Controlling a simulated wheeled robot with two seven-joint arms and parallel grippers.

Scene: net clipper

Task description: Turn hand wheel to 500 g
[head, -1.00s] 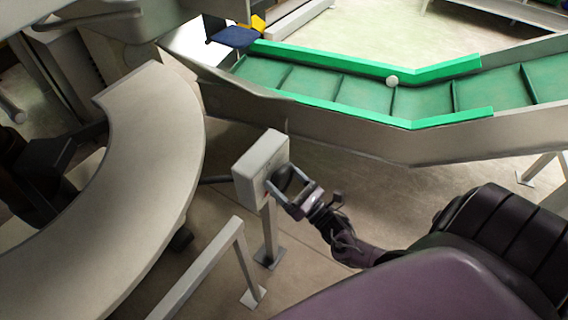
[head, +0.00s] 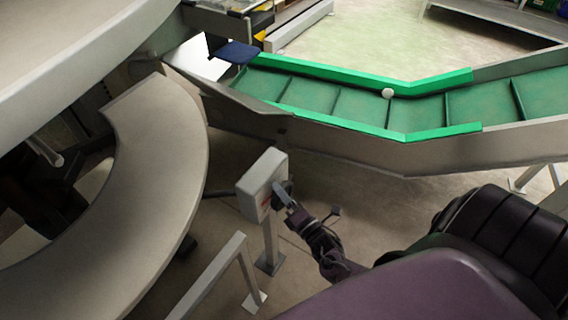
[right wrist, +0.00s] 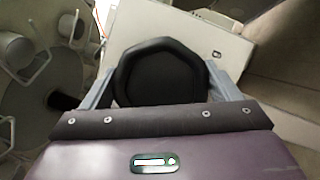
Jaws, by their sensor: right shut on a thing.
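The hand wheel is a black knob with a faceted rim (right wrist: 160,72), seen large in the right wrist view. It sits on the front of a pale grey control box (head: 258,184) on a post. My right gripper (head: 284,194) is at the box front in the head view. In the right wrist view its two grey fingers stand on either side of the knob, and it is shut on the knob. The knob is mostly hidden behind the gripper in the head view. No 500 g mark is readable. My left gripper is not in view.
A curved grey table (head: 165,150) stands to the left. A grey rail (head: 215,270) stands in front of the box.

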